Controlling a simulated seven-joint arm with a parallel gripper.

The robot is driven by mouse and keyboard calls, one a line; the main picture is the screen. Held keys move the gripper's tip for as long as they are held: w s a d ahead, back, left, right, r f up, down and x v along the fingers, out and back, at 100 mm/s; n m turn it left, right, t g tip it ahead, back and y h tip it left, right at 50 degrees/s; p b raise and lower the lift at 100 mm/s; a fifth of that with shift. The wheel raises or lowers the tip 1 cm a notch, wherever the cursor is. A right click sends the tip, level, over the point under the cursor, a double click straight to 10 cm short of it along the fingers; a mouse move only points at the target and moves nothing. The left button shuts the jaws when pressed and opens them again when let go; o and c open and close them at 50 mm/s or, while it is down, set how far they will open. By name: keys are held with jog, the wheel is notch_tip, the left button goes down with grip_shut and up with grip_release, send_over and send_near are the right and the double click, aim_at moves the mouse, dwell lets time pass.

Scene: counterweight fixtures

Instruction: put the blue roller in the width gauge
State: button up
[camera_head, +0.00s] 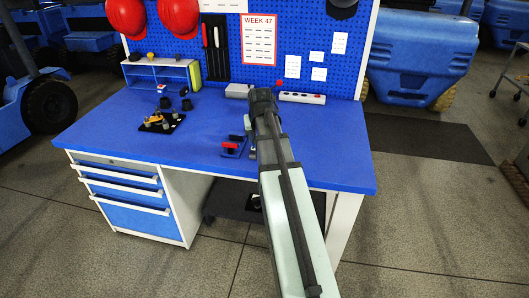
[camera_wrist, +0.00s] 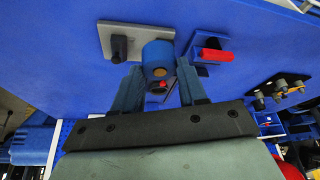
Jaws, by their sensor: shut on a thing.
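The blue roller (camera_wrist: 157,52) shows in the wrist view between the fingertips of my gripper (camera_wrist: 160,76), which is shut on it. The roller has a tan round centre on the end facing the camera. It overlaps the right end of a grey plate (camera_wrist: 137,29) with a black post (camera_wrist: 119,47); I cannot tell whether it touches the plate. Beside it is a blue bracket-like fixture (camera_wrist: 222,42) with a red piece (camera_wrist: 214,55), also in the head view (camera_head: 231,147). I cannot tell for certain which fixture is the width gauge. In the head view, my arm hides the roller.
A black tray (camera_head: 176,119) with several dark and grey pieces and a yellow part lies on the left of the blue bench (camera_head: 328,150). A small shelf (camera_head: 163,73) and a power strip (camera_head: 303,98) stand at the back. The bench's right side is clear.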

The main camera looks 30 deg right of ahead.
jog(key=w+d+r+n, duration=0.1)
jog(key=w+d+r, duration=0.4)
jog(key=d, duration=0.3)
jog(key=shift+s+a+f+n+y, duration=0.1)
jog(key=shift+a+f+n+y, duration=0.4)
jog(key=shift+f, duration=1.25)
jog(key=shift+w+d+f+n+y, duration=0.1)
jog(key=shift+f+n, duration=0.65)
jog(key=shift+f, duration=1.05)
jog(key=shift+s+a+f+n+y, duration=0.1)
jog(key=shift+a+f+n+y, duration=0.4)
jog(key=shift+f, duration=1.25)
jog(key=shift+d+f, duration=0.2)
jog(key=shift+f, duration=0.4)
jog(key=o, duration=1.1)
